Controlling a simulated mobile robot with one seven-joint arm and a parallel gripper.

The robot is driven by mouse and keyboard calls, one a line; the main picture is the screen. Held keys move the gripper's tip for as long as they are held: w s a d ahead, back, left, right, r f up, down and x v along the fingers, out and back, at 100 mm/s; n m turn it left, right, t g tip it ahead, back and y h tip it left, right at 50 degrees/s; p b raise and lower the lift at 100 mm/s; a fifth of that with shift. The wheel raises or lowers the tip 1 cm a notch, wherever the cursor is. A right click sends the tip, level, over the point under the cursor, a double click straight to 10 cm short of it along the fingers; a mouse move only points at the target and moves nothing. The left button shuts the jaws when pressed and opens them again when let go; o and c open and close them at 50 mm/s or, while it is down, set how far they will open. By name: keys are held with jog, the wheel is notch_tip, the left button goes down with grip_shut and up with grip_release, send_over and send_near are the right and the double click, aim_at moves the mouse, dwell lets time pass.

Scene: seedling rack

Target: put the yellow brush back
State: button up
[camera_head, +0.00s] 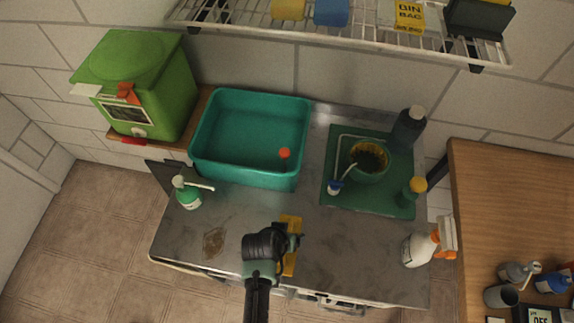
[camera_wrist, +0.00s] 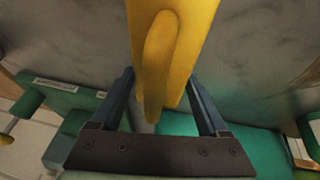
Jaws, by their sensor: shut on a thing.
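The yellow brush (camera_head: 291,263) is at the front middle of the grey metal worktop, partly hidden by my arm in the head view. My gripper (camera_head: 290,243) is over it and shut on it. In the wrist view, the brush (camera_wrist: 190,35) runs up from between the two fingers of my gripper (camera_wrist: 160,88), with a raised yellow ridge along its middle. Whether the brush touches the worktop is hard to tell.
A teal tub (camera_head: 243,180) with a small orange thing inside stands behind left. A green tray (camera_head: 340,200) holds a pot and bottles at right. A pump bottle (camera_head: 188,194) stands left, a spray bottle (camera_head: 420,249) right. A wire shelf (camera_head: 350,35) hangs above.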

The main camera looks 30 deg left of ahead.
jog(key=shift+f, duration=0.2)
jog(key=o, duration=1.2)
jog(key=shift+r, duration=0.1)
jog(key=shift+r, duration=0.2)
jog(key=v, duration=1.2)
jog(key=shift+f, duration=0.1)
